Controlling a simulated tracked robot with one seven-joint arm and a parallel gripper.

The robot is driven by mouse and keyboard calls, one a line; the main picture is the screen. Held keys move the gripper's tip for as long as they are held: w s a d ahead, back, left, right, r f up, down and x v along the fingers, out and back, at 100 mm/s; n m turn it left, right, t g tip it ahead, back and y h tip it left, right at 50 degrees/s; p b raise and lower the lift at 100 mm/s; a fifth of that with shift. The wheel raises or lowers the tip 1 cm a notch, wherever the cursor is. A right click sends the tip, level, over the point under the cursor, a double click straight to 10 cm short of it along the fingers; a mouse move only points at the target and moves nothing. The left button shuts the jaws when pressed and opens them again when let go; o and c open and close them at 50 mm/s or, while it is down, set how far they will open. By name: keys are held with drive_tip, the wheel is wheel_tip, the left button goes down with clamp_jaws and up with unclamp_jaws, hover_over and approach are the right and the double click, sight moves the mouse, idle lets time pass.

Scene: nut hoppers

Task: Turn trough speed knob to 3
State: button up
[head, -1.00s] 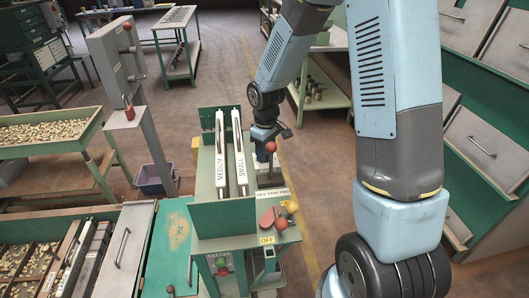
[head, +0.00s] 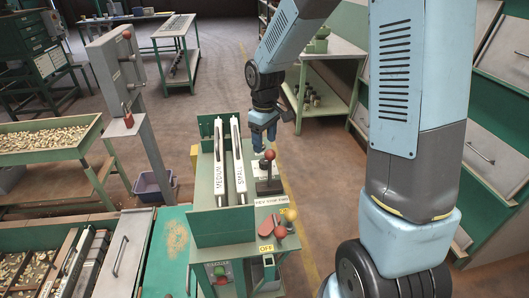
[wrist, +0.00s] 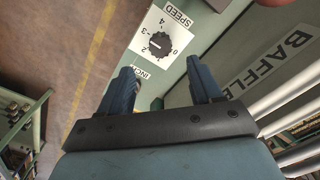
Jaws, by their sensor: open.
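The black speed knob (wrist: 158,44) sits on a white dial plate marked SPEED (wrist: 161,34) with printed numbers, in the wrist view. I cannot make out for sure which number its pointer faces. My gripper (wrist: 160,78) is open and empty, with one finger at each side below the dial in the picture; the knob lies beyond the fingertips, apart from them. In the head view my gripper (head: 264,132) hangs at the far right end of the green trough machine (head: 222,228), behind the red-ball lever (head: 269,156). The knob cannot be made out there.
The red-ball lever stands close to my gripper. Two white bars labelled MEDIUM (head: 219,175) and SMALL (head: 240,175) lie along the trough. In the wrist view a BAFFLE label (wrist: 282,58) is to the right. A green table (head: 335,75) stands behind; floor between is clear.

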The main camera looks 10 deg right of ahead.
wheel_tip(320, 180, up, 6)
drive_tip(key=shift+f, duration=0.15)
idle(0.4)
